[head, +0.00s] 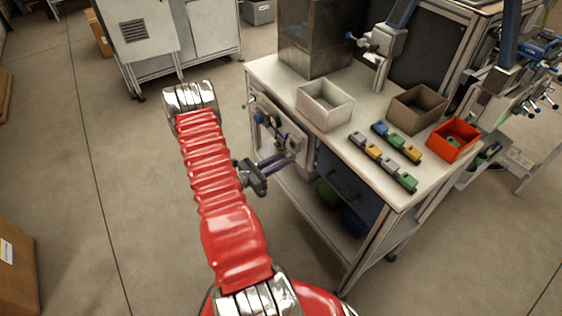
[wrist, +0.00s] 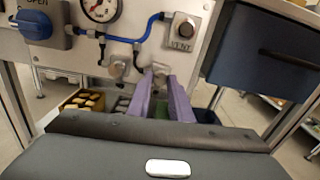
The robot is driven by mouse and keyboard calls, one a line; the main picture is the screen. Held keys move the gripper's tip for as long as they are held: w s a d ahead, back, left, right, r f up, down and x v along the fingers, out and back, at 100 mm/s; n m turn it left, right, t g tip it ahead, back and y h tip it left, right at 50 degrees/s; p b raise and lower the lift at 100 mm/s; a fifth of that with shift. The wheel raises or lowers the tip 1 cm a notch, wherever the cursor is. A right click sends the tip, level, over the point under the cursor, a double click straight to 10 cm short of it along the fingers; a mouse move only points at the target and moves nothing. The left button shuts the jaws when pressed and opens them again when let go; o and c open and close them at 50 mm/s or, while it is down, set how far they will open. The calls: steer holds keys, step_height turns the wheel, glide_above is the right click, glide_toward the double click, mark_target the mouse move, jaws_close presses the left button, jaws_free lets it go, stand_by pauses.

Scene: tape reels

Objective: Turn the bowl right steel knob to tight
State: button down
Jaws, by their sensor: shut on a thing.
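The right steel knob (wrist: 161,69) sits low on the grey panel (wrist: 140,30) in the wrist view, below the blue hose. The purple fingers of my gripper (wrist: 163,78) reach up to it and are shut on it, hiding part of it. A second steel knob (wrist: 119,68) is to its left, apart from my fingers. In the head view my gripper (head: 291,153) reaches the panel (head: 275,128) on the bench's side; the knob is too small to make out there. I cannot tell how tight the knob is.
A blue valve handle (wrist: 34,25), a gauge (wrist: 100,8) and a VENT button (wrist: 182,29) are on the panel around the knobs. A blue drawer (wrist: 262,52) is close on the right. The bench top (head: 262,72) holds bins and small coloured blocks.

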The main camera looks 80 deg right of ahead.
steer(key=shift+d+m, duration=0.1)
steer(key=shift+m, duration=0.3)
steer(key=m, duration=1)
stand_by(0.4)
steer(key=c, duration=1.6)
jaws_free()
steer(key=shift+w, duration=0.1)
